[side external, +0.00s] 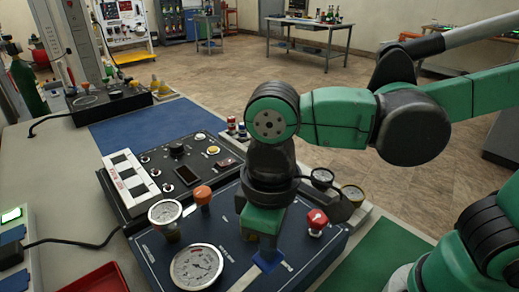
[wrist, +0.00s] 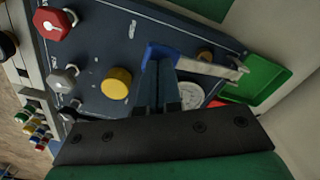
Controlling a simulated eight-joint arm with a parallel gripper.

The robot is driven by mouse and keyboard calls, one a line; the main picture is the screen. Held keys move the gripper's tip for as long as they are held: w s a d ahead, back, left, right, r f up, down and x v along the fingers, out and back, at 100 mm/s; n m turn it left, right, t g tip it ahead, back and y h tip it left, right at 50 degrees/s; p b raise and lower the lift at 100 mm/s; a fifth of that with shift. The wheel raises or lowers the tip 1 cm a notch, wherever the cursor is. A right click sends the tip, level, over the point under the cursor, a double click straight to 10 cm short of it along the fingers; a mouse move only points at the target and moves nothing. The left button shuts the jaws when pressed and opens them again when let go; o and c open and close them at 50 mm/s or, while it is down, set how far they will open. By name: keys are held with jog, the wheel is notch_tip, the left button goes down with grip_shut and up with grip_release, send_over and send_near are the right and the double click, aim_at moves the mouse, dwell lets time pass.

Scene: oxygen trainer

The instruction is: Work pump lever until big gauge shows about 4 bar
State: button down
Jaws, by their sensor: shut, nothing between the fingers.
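The pump lever is a pale bar (wrist: 210,66) with a blue end (wrist: 152,50) on the dark blue panel (side external: 150,243). In the side view its blue end (side external: 268,262) is right below my gripper (side external: 265,250). In the wrist view my gripper's fingers (wrist: 157,75) are shut with nothing between them, at the blue end; I cannot tell whether they touch it. The big gauge (side external: 196,267) has a white dial at the panel's front left; its reading is too small to tell. In the wrist view a white dial (wrist: 191,95) is partly hidden by the fingers.
A smaller gauge (side external: 165,212) and an orange knob (side external: 202,194) stand left of my gripper. A red knob (side external: 317,222) stands to its right, with more gauges (side external: 322,177) behind. A yellow knob (wrist: 116,83) and a green tray (wrist: 265,80) show in the wrist view.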

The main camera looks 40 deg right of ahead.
jog(key=shift+f, duration=1.9)
jog(key=shift+r, duration=1.9)
jog(key=shift+f, duration=1.9)
jog(key=shift+r, duration=1.9)
